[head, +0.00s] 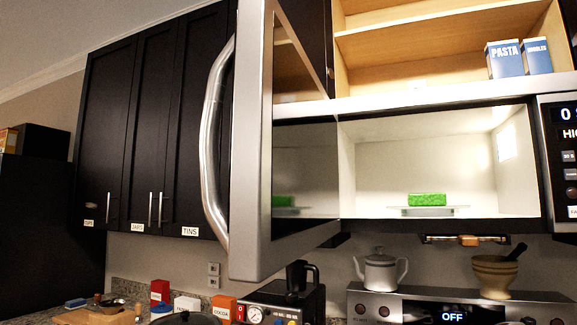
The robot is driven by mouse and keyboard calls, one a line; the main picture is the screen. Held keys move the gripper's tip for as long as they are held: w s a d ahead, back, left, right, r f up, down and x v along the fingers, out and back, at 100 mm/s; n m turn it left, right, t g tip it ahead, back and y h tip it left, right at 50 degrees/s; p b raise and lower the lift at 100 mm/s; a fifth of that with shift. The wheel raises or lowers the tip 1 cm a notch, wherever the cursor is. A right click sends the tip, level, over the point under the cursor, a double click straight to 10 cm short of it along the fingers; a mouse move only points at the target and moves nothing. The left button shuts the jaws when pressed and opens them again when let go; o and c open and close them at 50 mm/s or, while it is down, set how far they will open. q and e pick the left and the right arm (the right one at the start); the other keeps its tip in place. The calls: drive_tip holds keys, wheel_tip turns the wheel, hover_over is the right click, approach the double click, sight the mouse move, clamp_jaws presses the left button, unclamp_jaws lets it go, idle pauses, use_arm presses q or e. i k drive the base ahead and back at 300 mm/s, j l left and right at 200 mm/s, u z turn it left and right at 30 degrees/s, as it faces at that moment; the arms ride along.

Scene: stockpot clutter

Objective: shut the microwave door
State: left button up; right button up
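The microwave door (252,150) stands wide open, swung out toward me on the left side of the microwave. Its curved silver handle (212,150) faces left. The lit white microwave cavity (430,165) is open to view. A green block-like item (427,199) sits on the glass plate (426,211) inside. The microwave control panel (564,150) is at the right edge, partly cut off. Neither of my grippers is in the head view.
An open wooden shelf (430,40) above holds a PASTA box (504,59) and a second blue box (537,57). Dark closed cabinets (155,125) are left of the door. Below stand a kettle (381,270), a mortar (494,274) and a coffee machine (285,302).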

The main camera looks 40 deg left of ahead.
sight(284, 192)
drive_tip(key=i+j, duration=0.1)
drive_tip(key=j, duration=1.75)
